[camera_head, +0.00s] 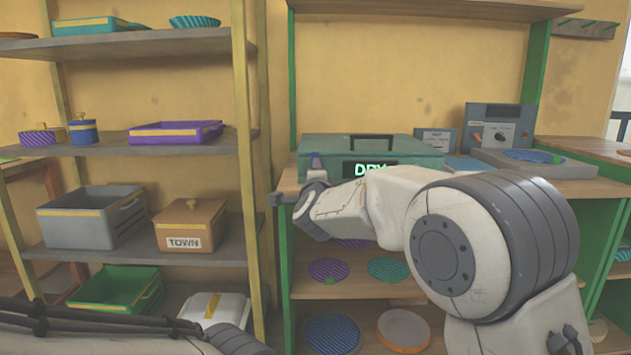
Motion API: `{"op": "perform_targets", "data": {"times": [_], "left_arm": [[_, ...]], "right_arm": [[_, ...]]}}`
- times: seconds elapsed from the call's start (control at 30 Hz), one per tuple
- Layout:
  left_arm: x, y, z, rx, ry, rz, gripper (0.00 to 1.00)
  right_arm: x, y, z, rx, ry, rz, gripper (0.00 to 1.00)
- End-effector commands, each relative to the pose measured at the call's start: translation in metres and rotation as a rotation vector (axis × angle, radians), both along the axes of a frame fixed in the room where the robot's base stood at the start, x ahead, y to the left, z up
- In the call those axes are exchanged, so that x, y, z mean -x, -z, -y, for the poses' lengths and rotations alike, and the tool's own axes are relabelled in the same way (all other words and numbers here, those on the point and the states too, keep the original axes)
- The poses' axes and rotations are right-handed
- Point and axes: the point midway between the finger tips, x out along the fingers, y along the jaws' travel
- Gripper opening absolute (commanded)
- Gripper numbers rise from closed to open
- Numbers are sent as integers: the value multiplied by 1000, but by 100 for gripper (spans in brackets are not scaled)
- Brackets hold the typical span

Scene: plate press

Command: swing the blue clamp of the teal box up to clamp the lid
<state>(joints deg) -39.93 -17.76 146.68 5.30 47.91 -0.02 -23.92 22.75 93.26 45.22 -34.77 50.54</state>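The teal box (405,147) stands on the wooden bench, its lid down, with a black handle on top and a display reading "DRY" on its front. A small blue-grey upright piece (315,160) at its front left may be the blue clamp; I cannot tell its position surely. My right gripper (311,184) is at the box's front left corner, close to that piece. Its fingers are mostly hidden by my wrist, so contact and opening are unclear. My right arm covers the box's lower front. My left arm crosses the bottom left; its gripper is not visible.
A grey press-like unit (533,163) with a blue disc and a control panel (497,128) stand right of the box. Coloured discs (328,270) lie on shelves below. The left rack holds bins, including a grey bin (90,228) and a brown "TOWN" box (190,226).

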Motion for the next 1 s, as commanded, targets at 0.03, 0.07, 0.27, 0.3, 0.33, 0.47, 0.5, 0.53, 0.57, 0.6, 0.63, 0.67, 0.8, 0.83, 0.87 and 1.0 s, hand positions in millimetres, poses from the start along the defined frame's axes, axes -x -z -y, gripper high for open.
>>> {"op": "perform_targets", "data": {"times": [0.03, 0.07, 0.27, 0.3, 0.33, 0.47, 0.5, 0.53, 0.57, 0.6, 0.63, 0.67, 0.8, 0.83, 0.87, 1.0], "left_arm": [[0, 1, 0, 0, 0, 0, 0], [0, 1, 0, 0, 0, 0, 0], [0, 1, 0, 0, 0, 0, 0], [0, 1, 0, 0, 0, 0, 0], [0, 1, 0, 0, 0, 0, 0], [0, 1, 0, 0, 0, 0, 0], [0, 1, 0, 0, 0, 0, 0], [0, 1, 0, 0, 0, 0, 0], [0, 1, 0, 0, 0, 0, 0], [0, 1, 0, 0, 0, 0, 0], [0, 1, 0, 0, 0, 0, 0], [0, 1, 0, 0, 0, 0, 0], [0, 1, 0, 0, 0, 0, 0], [0, 1, 0, 0, 0, 0, 0], [0, 1, 0, 0, 0, 0, 0], [0, 0, 0, 0, 0, 0, 0]], "right_arm": [[0, 1, 1, -9, 3, -1, 4], [0, 1, 1, -12, 3, -1, 4], [0, 0, 1, -17, 3, -1, 4], [0, 0, 1, -17, 3, -1, 4], [0, 0, 1, -17, 3, -1, 4], [0, 0, 1, -17, 3, -1, 64], [0, 0, 1, -16, 3, -1, 79], [0, 1, 1, -16, 3, -2, 90], [0, 1, 1, -15, 3, -2, 90], [0, 1, 1, -15, 2, -3, 90], [0, 1, 1, -14, 2, -3, 90], [0, 2, 1, -14, 2, -4, 90], [0, 3, 0, -13, 1, -6, 90], [0, 3, 0, -12, 0, -7, 90], [0, 4, 0, -12, 0, -7, 90], [0, 4, 0, -8, -1, -10, 90]]}}
